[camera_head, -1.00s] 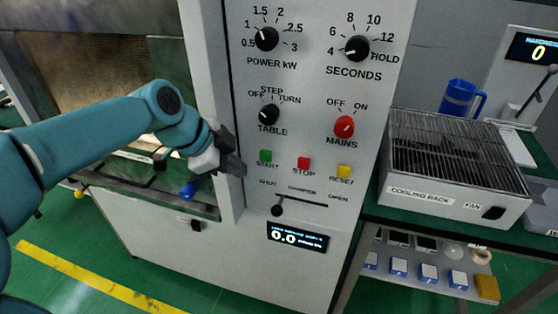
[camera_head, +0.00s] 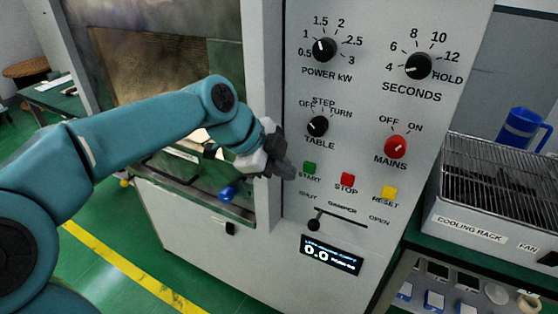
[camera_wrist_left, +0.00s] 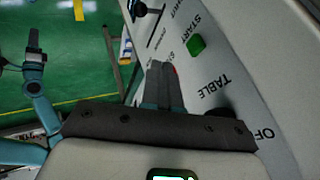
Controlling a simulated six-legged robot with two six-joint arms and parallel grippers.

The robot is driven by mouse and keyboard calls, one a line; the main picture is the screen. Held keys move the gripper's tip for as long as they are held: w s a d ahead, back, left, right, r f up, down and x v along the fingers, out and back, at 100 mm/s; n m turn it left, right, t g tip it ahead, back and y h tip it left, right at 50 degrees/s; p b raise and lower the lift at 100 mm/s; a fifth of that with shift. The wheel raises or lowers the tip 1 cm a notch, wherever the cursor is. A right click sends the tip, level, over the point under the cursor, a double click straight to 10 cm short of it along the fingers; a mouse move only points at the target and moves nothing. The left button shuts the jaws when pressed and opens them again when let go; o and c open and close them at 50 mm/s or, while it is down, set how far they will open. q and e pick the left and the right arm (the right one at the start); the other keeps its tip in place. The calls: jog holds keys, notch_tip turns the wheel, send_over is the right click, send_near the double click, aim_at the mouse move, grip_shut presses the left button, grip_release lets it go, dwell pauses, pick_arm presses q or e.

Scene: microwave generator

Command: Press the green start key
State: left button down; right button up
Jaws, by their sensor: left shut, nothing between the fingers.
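A red STOP key (camera_head: 347,179) and a yellow RESET key (camera_head: 389,193) sit to the right. The black TABLE knob (camera_head: 317,126) is above, the damper lever (camera_head: 314,224) below. The cooling rack (camera_head: 480,185) stands at the right.

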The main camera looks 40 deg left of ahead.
aim_at(305, 169)
pick_arm(q)
jog(key=w+f, duration=0.1)
jog(key=w, duration=0.1)
jog(key=w+f, duration=0.3)
jog(key=shift+w+d+p, duration=0.3)
jog(key=shift+d+p, duration=0.05)
jog(key=shift+p, duration=0.05)
jog(key=shift+w+a, duration=0.2)
jog(key=shift+w, duration=0.3)
jog(key=shift+w+f, duration=0.1)
